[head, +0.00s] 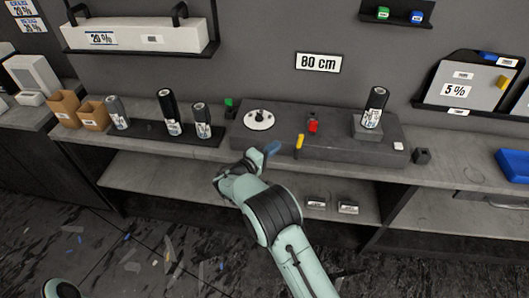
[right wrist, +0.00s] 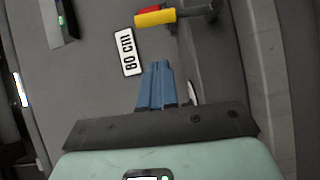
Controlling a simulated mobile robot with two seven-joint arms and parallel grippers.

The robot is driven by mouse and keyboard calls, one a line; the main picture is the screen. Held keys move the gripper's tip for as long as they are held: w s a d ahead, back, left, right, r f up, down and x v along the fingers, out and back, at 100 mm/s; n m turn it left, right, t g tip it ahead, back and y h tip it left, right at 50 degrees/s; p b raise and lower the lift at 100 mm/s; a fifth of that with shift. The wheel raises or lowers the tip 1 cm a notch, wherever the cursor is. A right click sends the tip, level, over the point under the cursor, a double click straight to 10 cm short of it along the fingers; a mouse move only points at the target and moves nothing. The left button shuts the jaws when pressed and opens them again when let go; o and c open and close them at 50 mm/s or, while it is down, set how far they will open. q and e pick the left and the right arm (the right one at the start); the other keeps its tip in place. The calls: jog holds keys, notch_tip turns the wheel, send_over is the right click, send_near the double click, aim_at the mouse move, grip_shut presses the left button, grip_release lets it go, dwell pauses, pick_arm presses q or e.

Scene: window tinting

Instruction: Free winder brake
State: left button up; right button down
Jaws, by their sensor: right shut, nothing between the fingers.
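A grey winder block (head: 245,137) on the bench carries a white round disc (head: 258,119), a lever with a yellow handle (head: 299,142) and a red part (head: 312,126). Which of these is the brake is not marked. The yellow handle (right wrist: 155,17) and the red part (right wrist: 147,5) also show at the top of the right wrist view. My right gripper (head: 272,148) is shut and empty at the block's front edge, left of the yellow handle and apart from it. Its blue fingers (right wrist: 157,82) point toward the handle in the right wrist view. My left gripper is out of view.
A dark roll (head: 375,108) stands on the block's right part. Several rolls (head: 168,112) and cardboard boxes (head: 93,111) stand at left. A small black block (head: 422,156) sits right of the winder. An "80 cm" sign (head: 318,63) hangs on the wall behind.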

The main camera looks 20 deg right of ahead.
aim_at(298, 146)
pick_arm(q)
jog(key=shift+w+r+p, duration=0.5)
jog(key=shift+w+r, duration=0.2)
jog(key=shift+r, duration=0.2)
pick_arm(e)
jog(key=d, duration=0.6)
jog(key=shift+s+f, duration=0.15)
jog(key=shift+f, duration=0.1)
